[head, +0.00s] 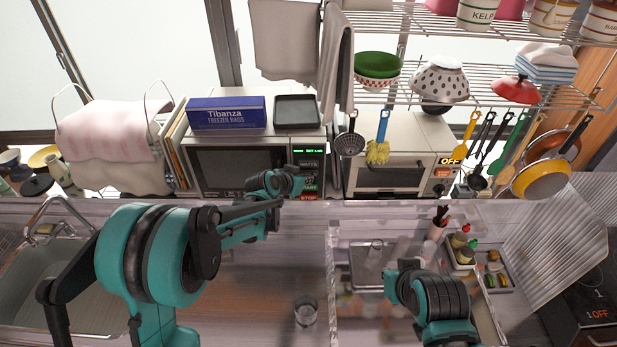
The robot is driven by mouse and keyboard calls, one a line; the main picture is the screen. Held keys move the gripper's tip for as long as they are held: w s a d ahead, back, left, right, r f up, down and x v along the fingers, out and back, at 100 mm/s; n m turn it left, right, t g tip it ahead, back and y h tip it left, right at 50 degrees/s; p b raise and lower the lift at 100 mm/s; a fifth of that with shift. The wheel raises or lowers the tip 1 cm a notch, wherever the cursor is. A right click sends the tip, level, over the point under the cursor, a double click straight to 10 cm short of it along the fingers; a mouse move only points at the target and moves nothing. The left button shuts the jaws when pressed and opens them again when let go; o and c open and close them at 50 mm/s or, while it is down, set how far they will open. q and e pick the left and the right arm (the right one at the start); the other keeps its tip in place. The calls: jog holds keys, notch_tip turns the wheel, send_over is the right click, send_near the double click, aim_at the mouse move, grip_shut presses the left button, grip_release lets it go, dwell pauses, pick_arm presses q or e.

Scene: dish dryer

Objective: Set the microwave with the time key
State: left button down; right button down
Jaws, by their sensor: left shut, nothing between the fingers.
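The microwave (236,168) stands at the back of the counter, left of centre, with its dark door facing me. Its control panel (309,170) is a strip at the door's right with a lit green display at the top and small keys below. My left arm reaches up from the lower left, and my left gripper (290,181) is shut and empty in front of the panel's left edge. Whether it touches a key cannot be told. The lower left part of the panel is partly hidden by the arm. My right arm shows at the lower right, its gripper not visible.
A blue freezer bag box (227,113) and a dark tray (297,111) lie on the microwave. A toaster oven (390,175) stands to its right, below hanging utensils and a wire rack. A glass (305,311) stands on the counter. A sink (45,275) is at the left.

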pick_arm(q)
jog(key=shift+s, duration=1.3)
jog(key=s+b, duration=0.1)
jog(key=s, duration=0.4)
dwell(1.9)
jog(key=s+n, duration=0.1)
jog(key=n, duration=0.5)
jog(key=s+n, duration=0.1)
jog(key=n, duration=0.5)
jog(key=s+n, duration=0.1)
jog(key=n, duration=0.5)
jog(key=shift+s+n+h, duration=0.3)
jog(key=shift+s+h, duration=0.1)
